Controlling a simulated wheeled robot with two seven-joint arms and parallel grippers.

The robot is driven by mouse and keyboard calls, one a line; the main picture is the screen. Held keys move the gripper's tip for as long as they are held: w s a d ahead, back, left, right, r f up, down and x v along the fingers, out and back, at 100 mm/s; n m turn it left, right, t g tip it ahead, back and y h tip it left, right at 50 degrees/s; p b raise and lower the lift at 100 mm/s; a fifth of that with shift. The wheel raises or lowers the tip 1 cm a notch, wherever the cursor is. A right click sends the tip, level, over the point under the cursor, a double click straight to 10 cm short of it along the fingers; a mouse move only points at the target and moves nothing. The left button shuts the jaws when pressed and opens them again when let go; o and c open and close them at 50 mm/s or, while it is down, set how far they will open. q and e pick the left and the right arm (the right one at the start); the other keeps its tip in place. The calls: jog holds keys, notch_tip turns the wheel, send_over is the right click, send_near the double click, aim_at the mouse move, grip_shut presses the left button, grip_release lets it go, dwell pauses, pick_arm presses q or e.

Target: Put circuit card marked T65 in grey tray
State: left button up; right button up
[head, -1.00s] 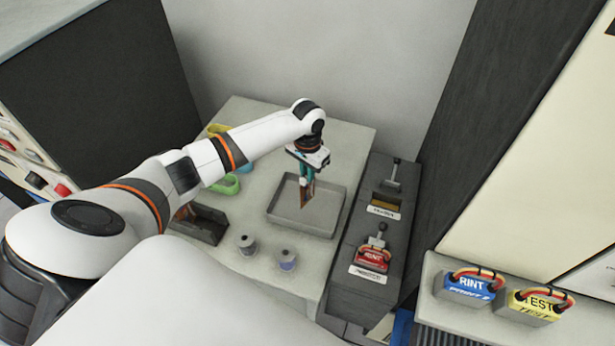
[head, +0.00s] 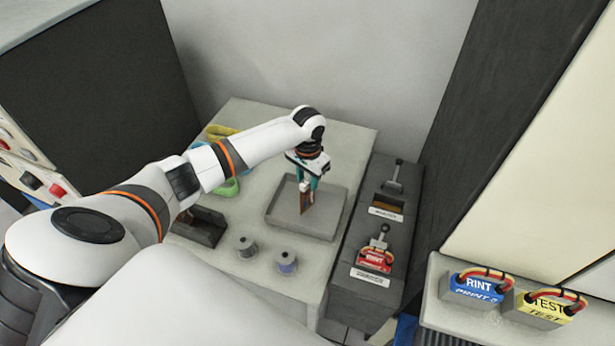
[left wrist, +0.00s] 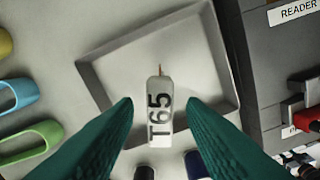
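The T65 card (head: 306,201) is brown in the head view and stands nearly upright over the grey tray (head: 279,222). In the left wrist view its white end marked T65 (left wrist: 160,115) faces the camera, over the floor of the tray (left wrist: 95,82). My left gripper (head: 308,184) is above the tray, its teal fingers on either side of the card. In the left wrist view the fingers (left wrist: 160,104) are apart, with a gap on each side of the card. Whether the card's lower end touches the tray floor is hard to tell. My right gripper is not in view.
Two spools (head: 287,262) stand in front of the tray, and a dark box (head: 200,228) is at its left. Green and yellow rings (head: 226,187) lie behind my arm. Blue and yellow blocks (head: 475,288) sit further right.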

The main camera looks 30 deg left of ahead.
pick_arm(q)
jog(key=shift+r, duration=0.15)
jog(key=shift+r, duration=0.25)
notch_tip(320, 180, up, 12)
jog(key=p, duration=1)
jog(key=shift+f+p, duration=0.2)
jog(key=shift+p, duration=0.1)
